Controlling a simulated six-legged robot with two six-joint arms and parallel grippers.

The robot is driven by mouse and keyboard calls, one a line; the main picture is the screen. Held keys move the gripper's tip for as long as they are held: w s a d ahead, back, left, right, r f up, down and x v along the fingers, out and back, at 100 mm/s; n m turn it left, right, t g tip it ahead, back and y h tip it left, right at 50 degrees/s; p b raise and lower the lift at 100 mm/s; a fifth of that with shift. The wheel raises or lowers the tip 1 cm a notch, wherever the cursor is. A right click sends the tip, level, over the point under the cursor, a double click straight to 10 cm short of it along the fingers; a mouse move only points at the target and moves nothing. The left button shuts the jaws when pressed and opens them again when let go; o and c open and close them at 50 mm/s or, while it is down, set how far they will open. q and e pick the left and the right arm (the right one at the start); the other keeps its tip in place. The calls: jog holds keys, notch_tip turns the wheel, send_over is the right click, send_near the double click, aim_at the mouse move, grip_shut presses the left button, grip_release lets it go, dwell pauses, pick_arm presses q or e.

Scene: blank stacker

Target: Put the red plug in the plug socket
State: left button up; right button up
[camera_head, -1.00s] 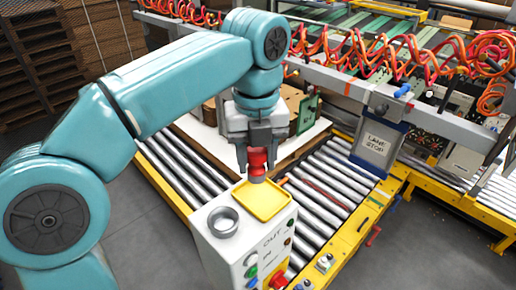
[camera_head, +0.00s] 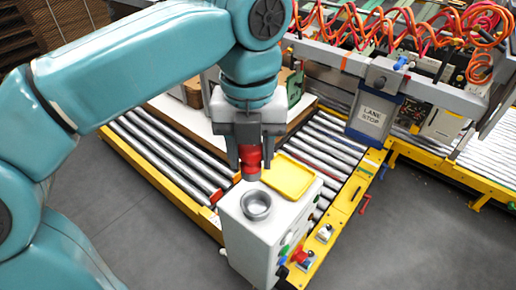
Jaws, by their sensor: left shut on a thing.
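My left gripper (camera_head: 250,158) comes in from the upper left and points down. It is shut on the red plug (camera_head: 251,156), whose grey lower end points down near the back edge of the box top. The plug socket (camera_head: 256,204), a grey metal ring with an open top, sits on the white control box (camera_head: 238,222), a little nearer to me than the plug. The plug is upright and apart from the socket. Whether its lower end touches the box top I cannot tell. My right gripper is not in view.
Coloured buttons are on the box's right side. Roller conveyors with yellow frames (camera_head: 353,192) run behind. Grey floor (camera_head: 430,235) is clear at right.

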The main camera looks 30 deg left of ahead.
aim_at(258, 178)
pick_arm(q)
jog(key=shift+d, duration=0.65)
jog(key=shift+d+f, duration=0.25)
jog(key=shift+f, duration=0.1)
jog(key=shift+a+f, duration=0.15)
jog(key=shift+f, duration=0.2)
jog(key=shift+a+f+b, duration=0.25)
jog(key=shift+f+b, duration=0.1)
jog(key=shift+f, duration=0.2)
jog(key=shift+a+f+b, duration=0.2)
jog(key=shift+f+b, duration=0.15)
jog(key=shift+f, duration=0.2)
jog(key=shift+d+f+b, duration=0.3)
jog(key=shift+f+b, duration=0.15)
jog(key=shift+f, duration=0.05)
jog(key=shift+d+f+b, duration=0.25)
jog(key=shift+f+b, duration=0.2)
jog(key=shift+a+f+b, duration=0.4)
jog(key=shift+a+f, duration=0.1)
jog(key=shift+f, duration=0.15)
jog(key=shift+d, duration=0.4)
jog(key=shift+a, duration=0.35)
jog(key=shift+d+f, duration=0.2)
jog(key=shift+d, duration=0.05)
jog(key=shift+a, duration=0.1)
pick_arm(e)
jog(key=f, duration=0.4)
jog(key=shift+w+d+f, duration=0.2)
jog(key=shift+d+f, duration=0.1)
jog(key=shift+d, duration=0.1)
